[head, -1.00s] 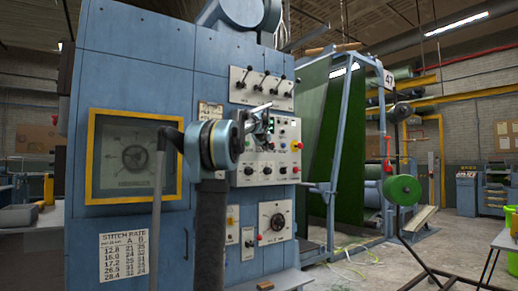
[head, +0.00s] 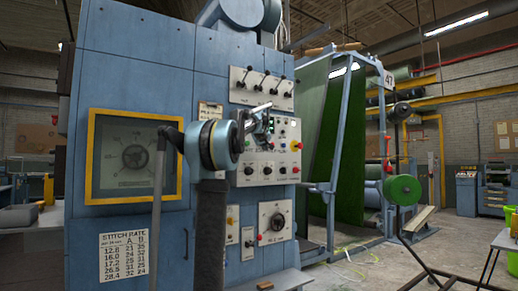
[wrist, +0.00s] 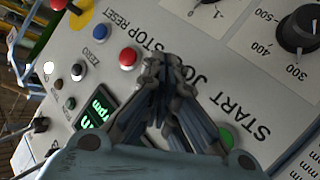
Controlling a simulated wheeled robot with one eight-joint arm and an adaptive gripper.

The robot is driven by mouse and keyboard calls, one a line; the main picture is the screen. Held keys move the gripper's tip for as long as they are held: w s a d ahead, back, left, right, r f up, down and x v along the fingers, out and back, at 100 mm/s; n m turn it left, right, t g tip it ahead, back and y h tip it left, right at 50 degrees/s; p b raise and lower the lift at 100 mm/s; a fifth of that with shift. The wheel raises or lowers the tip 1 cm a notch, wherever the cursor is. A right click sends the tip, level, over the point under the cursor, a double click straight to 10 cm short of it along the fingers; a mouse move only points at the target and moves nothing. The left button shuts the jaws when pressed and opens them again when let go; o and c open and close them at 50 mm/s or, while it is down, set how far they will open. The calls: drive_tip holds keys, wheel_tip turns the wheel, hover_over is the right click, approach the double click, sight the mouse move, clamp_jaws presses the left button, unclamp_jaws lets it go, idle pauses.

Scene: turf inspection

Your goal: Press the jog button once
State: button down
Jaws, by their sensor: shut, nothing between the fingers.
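The grey control panel (wrist: 205,55) fills the wrist view, upside down, with the words STOP, RESET, START and part of JOG. My gripper (wrist: 163,68) is shut and empty, its fingertips over the panel beside the JOG lettering. The jog button itself is hidden behind the fingers. I cannot tell whether the fingertips touch the panel. A red button (wrist: 128,57) by STOP shows beside the fingers, and a green button (wrist: 227,134) by START shows partly on the other side. In the head view my gripper (head: 268,122) is in front of the machine's control panel (head: 262,170).
A blue button (wrist: 129,28) by RESET, a black button (wrist: 79,72) and a green-lit rpm display (wrist: 95,112) sit nearby. A black knob (wrist: 298,30) is at the upper right. A red mushroom knob (head: 297,145) stands out on the panel's right side.

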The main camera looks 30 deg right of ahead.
drive_tip(key=shift+w+r, duration=0.1)
drive_tip(key=shift+w, duration=0.75)
idle(1.1)
drive_tip(key=shift+s, duration=0.95)
drive_tip(key=shift+s+d, duration=0.2)
drive_tip(key=shift+s, duration=2.3)
